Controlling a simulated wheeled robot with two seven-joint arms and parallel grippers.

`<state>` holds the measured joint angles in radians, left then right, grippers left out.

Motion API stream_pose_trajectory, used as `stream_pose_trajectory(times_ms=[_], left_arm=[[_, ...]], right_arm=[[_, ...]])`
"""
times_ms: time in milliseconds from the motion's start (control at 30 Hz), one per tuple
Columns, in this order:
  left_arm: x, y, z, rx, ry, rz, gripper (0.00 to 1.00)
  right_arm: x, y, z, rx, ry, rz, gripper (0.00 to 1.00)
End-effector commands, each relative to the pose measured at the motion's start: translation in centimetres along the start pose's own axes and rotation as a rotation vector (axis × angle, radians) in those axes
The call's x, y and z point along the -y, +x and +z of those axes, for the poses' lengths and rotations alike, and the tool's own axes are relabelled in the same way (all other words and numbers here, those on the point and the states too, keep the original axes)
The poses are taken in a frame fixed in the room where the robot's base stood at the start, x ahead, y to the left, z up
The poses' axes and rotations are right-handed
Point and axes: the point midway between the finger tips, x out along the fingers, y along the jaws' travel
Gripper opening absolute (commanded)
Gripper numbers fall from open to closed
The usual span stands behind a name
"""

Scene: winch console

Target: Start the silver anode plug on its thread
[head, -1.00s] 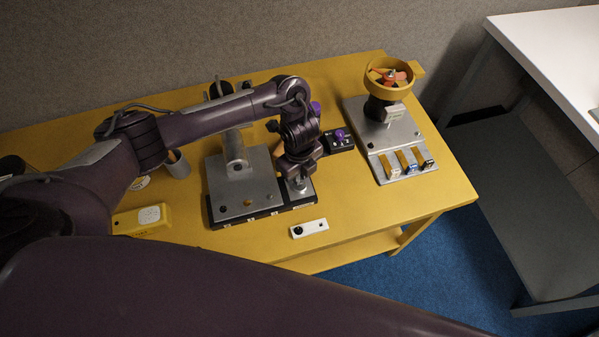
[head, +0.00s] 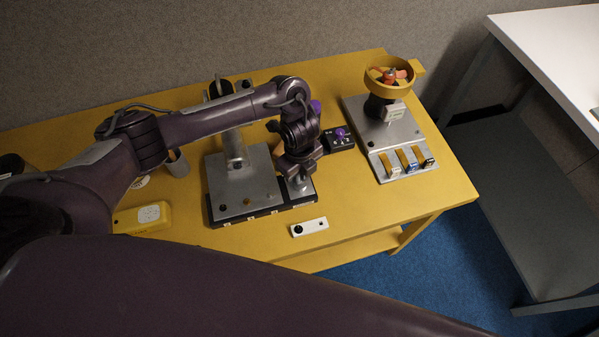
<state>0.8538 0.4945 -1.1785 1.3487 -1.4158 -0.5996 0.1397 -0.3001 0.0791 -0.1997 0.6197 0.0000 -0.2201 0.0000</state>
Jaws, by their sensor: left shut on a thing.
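My left gripper (head: 298,168) points down over the right end of the grey metal console (head: 243,191) on the yellow table. It is shut on a small silver piece, which looks like the silver anode plug (head: 300,184). The plug shows just below the fingers, close over the console's right-hand block. The gripper hides the plug's top, and I cannot tell whether its lower end touches a thread. My right gripper is out of view.
A purple-knobbed black box (head: 341,139) stands just right of the gripper. A white switch plate (head: 309,227) lies in front, and a yellow handheld device (head: 143,218) at left. The table's front right is clear.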

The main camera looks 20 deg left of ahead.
Motion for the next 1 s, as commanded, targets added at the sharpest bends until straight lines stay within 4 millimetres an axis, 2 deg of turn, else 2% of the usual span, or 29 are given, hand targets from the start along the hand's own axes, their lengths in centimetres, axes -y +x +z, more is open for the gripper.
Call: stream_pose_trajectory(times_ms=[1000], left_arm=[[0.0, 1.6, 0.0, 0.000, 0.000, 0.000, 0.00]], right_arm=[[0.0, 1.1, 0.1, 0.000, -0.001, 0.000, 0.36]])
